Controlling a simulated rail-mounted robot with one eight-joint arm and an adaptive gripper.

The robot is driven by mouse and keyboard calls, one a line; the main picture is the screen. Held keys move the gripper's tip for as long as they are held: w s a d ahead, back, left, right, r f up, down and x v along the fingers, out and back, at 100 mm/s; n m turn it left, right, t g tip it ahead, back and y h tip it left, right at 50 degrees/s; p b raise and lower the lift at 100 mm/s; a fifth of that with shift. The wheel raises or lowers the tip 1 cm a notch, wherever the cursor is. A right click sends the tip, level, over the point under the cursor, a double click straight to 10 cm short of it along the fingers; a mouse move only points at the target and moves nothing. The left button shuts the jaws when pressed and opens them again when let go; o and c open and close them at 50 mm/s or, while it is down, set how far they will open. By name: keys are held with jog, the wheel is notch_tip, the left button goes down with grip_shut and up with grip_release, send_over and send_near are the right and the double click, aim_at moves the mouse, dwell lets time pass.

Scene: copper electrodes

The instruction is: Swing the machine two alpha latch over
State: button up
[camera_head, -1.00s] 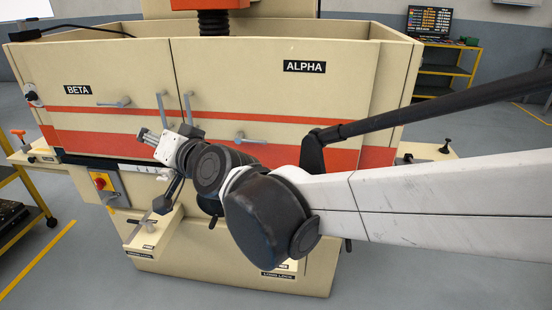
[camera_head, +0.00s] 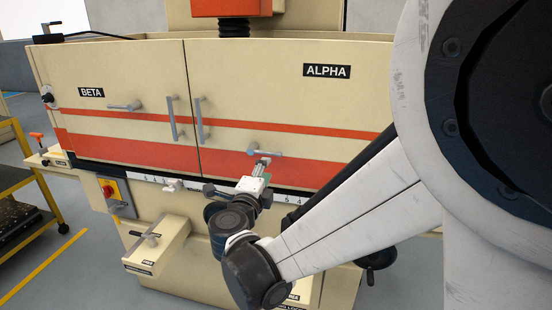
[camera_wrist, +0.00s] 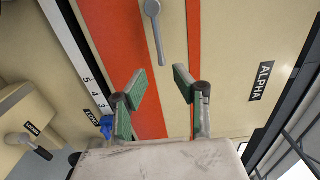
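The alpha latch (camera_head: 266,153) is a grey lever on the machine's ALPHA door, between the wide and narrow orange stripes. It lies about level, pivot at left and free end to the right. In the wrist view the latch (camera_wrist: 157,35) hangs from the top, its free end pointing toward the space between my fingers. My gripper (camera_head: 262,167) is just below the latch in the head view. In the wrist view my gripper (camera_wrist: 160,84) is open, with green-padded fingers well apart and nothing between them. The latch tip appears just beyond the fingertips.
The BETA door (camera_head: 120,75) carries a similar latch (camera_head: 124,107). Two upright door handles (camera_head: 199,120) flank the seam. A ruled strip (camera_head: 150,177) runs below the doors. A lever box (camera_head: 158,243) juts out at lower left. A shelf cart (camera_head: 30,185) stands far left.

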aim_at(273, 156)
jog(key=shift+x, duration=4.3)
jog(key=shift+w, duration=0.1)
jog(key=shift+a, duration=0.1)
grip_shut()
